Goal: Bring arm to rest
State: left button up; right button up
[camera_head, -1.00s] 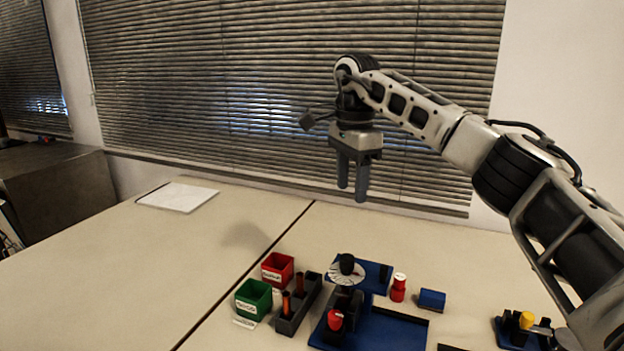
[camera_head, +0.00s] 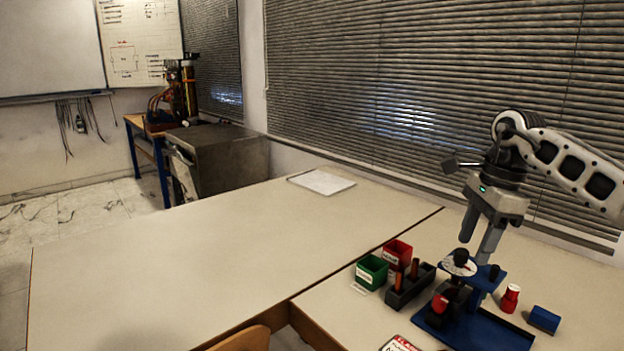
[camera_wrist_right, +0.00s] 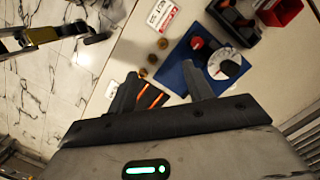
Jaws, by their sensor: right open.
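My right gripper (camera_head: 478,232) is open and empty in the head view, pointing down above the back of the gauge rig. The blue gauge rig (camera_head: 500,335) stands on the table, with a white dial (camera_head: 458,264) and a red knob (camera_head: 439,303). In the right wrist view my right gripper (camera_wrist_right: 160,88) has its two fingers apart, with the rig's blue base (camera_wrist_right: 178,68) and the dial (camera_wrist_right: 224,66) beyond them. My left gripper does not show in the head view.
A green bin (camera_head: 371,272), a red bin (camera_head: 398,252) and a dark holder (camera_head: 408,290) with orange pegs stand left of the rig. A red bottle (camera_head: 510,299) and a blue block (camera_head: 544,320) are on its right. The left table (camera_head: 200,270) is mostly bare, with white paper (camera_head: 321,181).

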jog(key=s+a+f+m+g+y, duration=0.15)
jog(key=a+f+y, duration=0.3)
jog(key=a, duration=0.45)
jog(key=s+a+f+t+y, duration=0.1)
jog(key=s+a+f+y, duration=0.2)
jog(key=a+f, duration=0.45)
jog(key=s+a+r+m+t+y, duration=0.1)
jog(key=s+a+m+t+y, duration=0.2)
jog(key=a+m+y, duration=0.3)
jog(key=s+a+r+m+t+y, duration=0.1)
jog(key=s+a+m+t+y, duration=0.25)
jog(key=a+m, duration=0.45)
jog(key=s+d+f+m+t+h, duration=0.2)
jog(key=d+f+m+t+h, duration=0.35)
jog(key=m, duration=0.75)
jog(key=s+d+f+m+t+h, duration=0.2)
jog(key=d+f+m+t+h, duration=0.3)
jog(key=m, duration=0.7)
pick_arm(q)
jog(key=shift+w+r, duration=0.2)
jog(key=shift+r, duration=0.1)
pick_arm(e)
jog(key=s+d+f+m+g+h, duration=0.5)
jog(key=s+d+f+m+g, duration=0.1)
jog(key=s+f+m, duration=0.4)
jog(key=s+f, duration=0.1)
jog(key=s, duration=0.1)
jog(key=shift+s+d+f+m, duration=0.25)
jog(key=shift+s+f+m, duration=0.05)
jog(key=shift+s+m, duration=0.05)
